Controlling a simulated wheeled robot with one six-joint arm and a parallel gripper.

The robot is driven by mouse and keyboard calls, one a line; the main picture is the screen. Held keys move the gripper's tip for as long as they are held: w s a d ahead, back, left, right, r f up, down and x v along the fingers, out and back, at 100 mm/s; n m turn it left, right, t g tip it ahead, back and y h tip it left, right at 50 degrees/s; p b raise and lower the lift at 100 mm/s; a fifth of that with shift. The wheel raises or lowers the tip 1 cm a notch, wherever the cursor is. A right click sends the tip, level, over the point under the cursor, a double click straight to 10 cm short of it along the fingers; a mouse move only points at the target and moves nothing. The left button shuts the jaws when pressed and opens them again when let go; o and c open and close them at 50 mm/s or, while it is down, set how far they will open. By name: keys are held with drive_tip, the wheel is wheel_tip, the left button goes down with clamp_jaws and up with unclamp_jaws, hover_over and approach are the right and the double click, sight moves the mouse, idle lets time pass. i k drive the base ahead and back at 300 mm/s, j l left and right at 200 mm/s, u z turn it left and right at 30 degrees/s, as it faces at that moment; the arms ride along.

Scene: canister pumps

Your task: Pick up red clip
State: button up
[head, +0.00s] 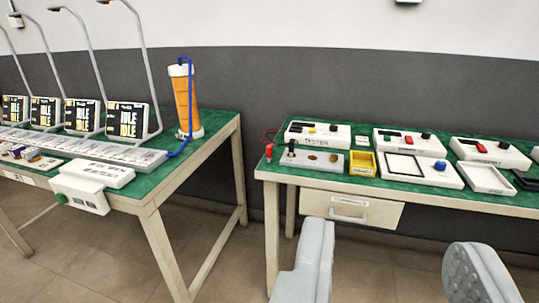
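The red clip (269,151) is small and stands at the left end of the right-hand bench.
A black clip (291,147) stands close to the red one. A yellow bin (362,163), more white devices and a tray (485,177) lie to the right. The left bench (222,123) holds an orange canister (184,100) and several screens. A gap separates the benches.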

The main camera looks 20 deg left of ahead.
sight(268, 149)
drive_tip(key=i+j, duration=1.1)
